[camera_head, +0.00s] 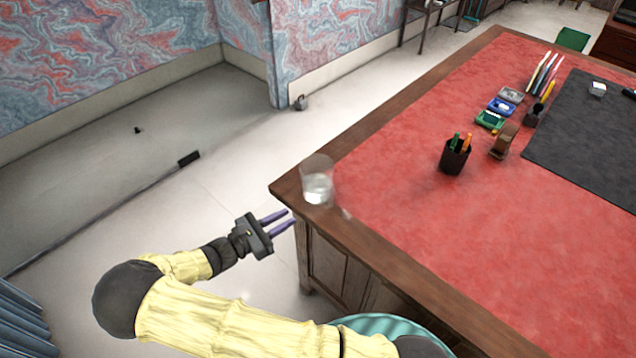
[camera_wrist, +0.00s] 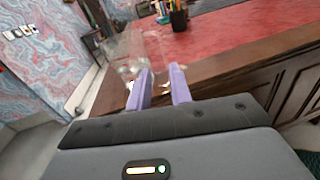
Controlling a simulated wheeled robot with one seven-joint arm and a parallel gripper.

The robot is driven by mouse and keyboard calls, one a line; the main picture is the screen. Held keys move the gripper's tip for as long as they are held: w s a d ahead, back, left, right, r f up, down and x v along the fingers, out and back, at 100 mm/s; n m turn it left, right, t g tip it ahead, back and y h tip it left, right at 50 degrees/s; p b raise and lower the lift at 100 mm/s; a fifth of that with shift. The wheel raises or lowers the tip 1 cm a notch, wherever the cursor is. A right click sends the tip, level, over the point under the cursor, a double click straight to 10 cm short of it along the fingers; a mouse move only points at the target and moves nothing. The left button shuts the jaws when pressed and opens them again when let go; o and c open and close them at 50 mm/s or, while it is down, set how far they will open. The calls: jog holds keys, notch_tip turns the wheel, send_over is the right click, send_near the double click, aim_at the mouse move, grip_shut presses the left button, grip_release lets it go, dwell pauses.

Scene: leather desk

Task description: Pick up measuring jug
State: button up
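The measuring jug (camera_head: 318,187) is a clear, see-through vessel with a pale patch low in it. It stands upright on the near left corner of the desk. In the wrist view the jug (camera_wrist: 124,56) is faint, just beyond and left of the fingertips. My gripper (camera_head: 284,222) has two purple fingers, spread apart with nothing between them. It is off the desk's left edge, a little left of and nearer than the jug, pointing towards the desk. The fingers also show in the wrist view (camera_wrist: 160,80).
The desk (camera_head: 400,265) has a red leather top and a wooden rim. A dark pen cup (camera_head: 454,158), a brown wooden item (camera_head: 504,141), small boxes (camera_head: 490,119) and a black mat (camera_head: 585,135) lie farther right. The red surface right of the jug is clear.

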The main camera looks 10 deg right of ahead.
jog(key=p, duration=0.2)
send_near(332, 192)
jog(key=x, duration=0.3)
jog(key=f+x, duration=0.1)
jog(key=x, duration=0.1)
jog(key=shift+w, duration=0.25)
jog(key=p+x, duration=0.1)
jog(key=x, duration=0.3)
jog(key=shift+d, duration=0.15)
jog(key=shift+w+d, duration=0.25)
jog(key=shift+d, duration=0.15)
jog(key=shift+s, duration=0.1)
grip_shut()
